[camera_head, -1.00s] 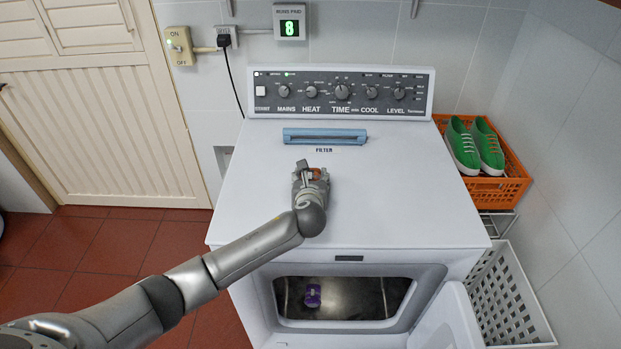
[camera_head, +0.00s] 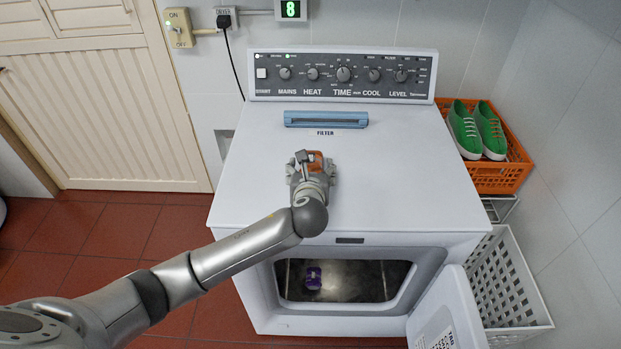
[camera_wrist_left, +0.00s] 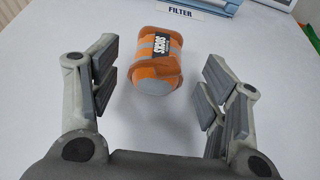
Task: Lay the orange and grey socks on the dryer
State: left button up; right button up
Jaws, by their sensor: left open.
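The orange and grey socks (camera_wrist_left: 157,62) are a rolled bundle with a label. They lie on the white top of the dryer (camera_head: 400,175), in front of the blue filter handle. In the head view the socks (camera_head: 316,158) show just beyond my left gripper (camera_head: 311,168), which partly hides them. In the left wrist view my left gripper (camera_wrist_left: 160,88) is open, its fingers spread to either side of the socks with gaps between. The fingers do not touch the socks. My right gripper is in neither view.
The dryer door hangs open at the front; a purple bundle (camera_head: 314,278) lies inside the drum. Green shoes (camera_head: 477,130) sit in an orange crate (camera_head: 500,180) at right, with a white basket (camera_head: 508,285) below. The dryer top around the socks is clear.

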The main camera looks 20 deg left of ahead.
pick_arm(q)
jog(key=shift+v, duration=2.75)
jog(key=shift+f, duration=0.1)
